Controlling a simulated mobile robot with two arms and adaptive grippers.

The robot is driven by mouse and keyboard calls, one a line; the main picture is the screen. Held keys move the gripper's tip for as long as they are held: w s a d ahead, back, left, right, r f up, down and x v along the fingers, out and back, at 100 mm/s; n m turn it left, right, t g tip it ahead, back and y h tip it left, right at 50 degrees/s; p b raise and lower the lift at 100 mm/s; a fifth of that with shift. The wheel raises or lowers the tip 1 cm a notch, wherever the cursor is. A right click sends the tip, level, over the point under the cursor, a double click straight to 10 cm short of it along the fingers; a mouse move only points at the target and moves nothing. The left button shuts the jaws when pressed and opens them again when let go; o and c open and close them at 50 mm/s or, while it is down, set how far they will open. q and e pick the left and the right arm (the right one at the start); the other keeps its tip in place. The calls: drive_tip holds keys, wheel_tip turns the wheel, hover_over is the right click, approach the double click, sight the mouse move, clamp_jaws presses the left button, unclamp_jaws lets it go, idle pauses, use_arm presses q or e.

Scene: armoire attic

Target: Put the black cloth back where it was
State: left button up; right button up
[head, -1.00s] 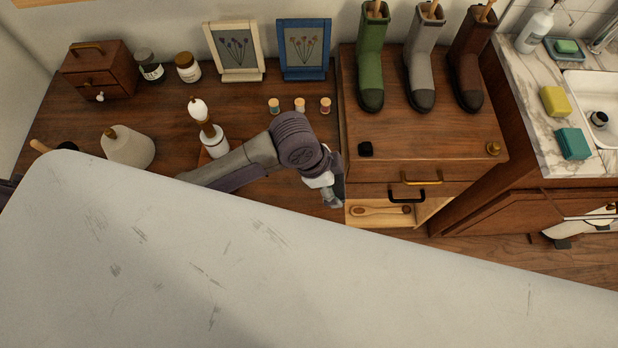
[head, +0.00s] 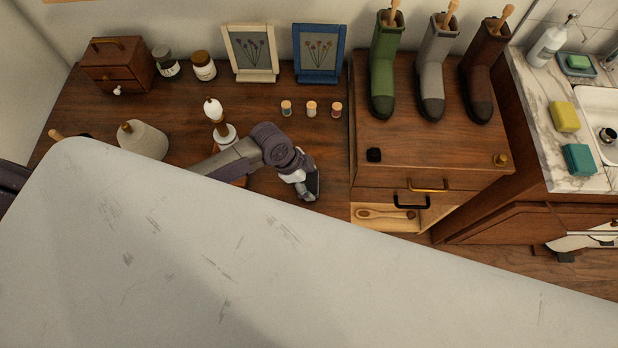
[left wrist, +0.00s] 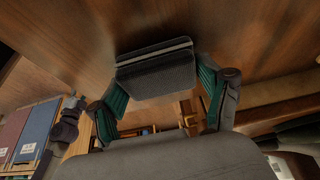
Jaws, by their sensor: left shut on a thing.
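The black cloth (left wrist: 155,72) looks like a dark, folded, ribbed pad with a pale edge line in the left wrist view. My left gripper (left wrist: 160,88) is shut on it, with a teal-padded finger at each side. In the head view my left gripper (head: 308,187) hangs over the brown worktop, just left of the boot cabinet; the cloth shows there only as a small dark patch at the fingertips. My right gripper is not in view.
Three small spools (head: 311,109) stand behind my gripper. A large pale surface (head: 200,250) blocks the foreground.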

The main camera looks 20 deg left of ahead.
use_arm(q)
drive_tip(key=o, duration=1)
drive_tip(key=shift+f, duration=0.1)
drive_tip(key=v, duration=1.2)
drive_tip(key=shift+b, duration=0.3)
drive_tip(key=shift+s, duration=0.1)
